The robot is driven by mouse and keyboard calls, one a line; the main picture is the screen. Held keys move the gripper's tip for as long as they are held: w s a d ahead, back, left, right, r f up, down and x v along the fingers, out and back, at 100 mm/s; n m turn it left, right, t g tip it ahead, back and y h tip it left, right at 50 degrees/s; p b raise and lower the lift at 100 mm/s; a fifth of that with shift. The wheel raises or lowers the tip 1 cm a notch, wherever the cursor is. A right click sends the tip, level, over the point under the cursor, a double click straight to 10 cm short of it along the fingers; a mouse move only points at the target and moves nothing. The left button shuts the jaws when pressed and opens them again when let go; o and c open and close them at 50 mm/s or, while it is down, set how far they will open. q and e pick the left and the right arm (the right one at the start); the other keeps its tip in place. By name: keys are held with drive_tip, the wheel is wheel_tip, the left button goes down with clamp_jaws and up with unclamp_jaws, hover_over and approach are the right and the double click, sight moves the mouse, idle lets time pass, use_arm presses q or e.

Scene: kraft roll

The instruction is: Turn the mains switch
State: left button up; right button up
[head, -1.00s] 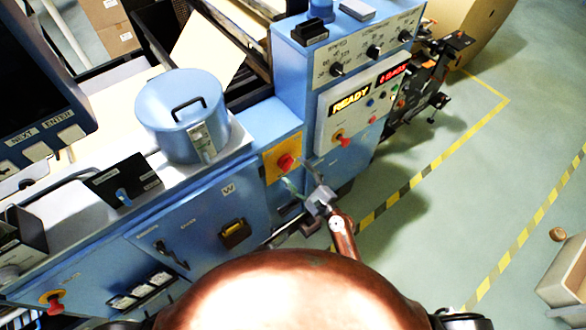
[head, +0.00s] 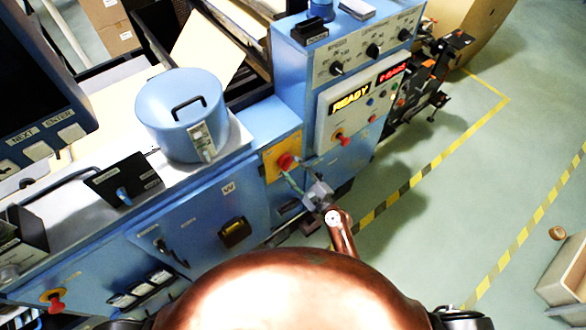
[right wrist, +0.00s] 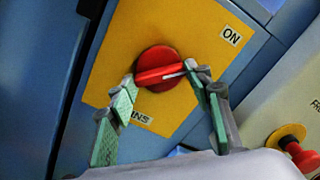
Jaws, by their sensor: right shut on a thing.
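The mains switch is a round red knob (right wrist: 157,56) with a raised red handle bar, on a yellow plate (right wrist: 207,55). The plate has an "ON" label at upper right and a partly hidden label below the knob. A white mark on the bar is at its right end, beside a fingertip. In the head view the knob (head: 285,161) is on the blue machine's front. My right gripper (right wrist: 161,76) has one fingertip at each end of the bar and is shut on it. It also shows in the head view (head: 294,168). My left gripper is not in view.
A grey panel with a lit READY display (head: 351,97) is right of the switch. A red button on a yellow ring (right wrist: 290,139) is near the right wrist. A blue lidded pot (head: 180,112) stands on the machine top.

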drive_tip(key=shift+c, duration=0.6)
drive_tip(key=shift+n, duration=0.4)
drive_tip(key=n, duration=1.6)
drive_tip(key=shift+n, duration=0.7)
drive_tip(key=o, duration=1.2)
drive_tip(key=shift+c, duration=0.2)
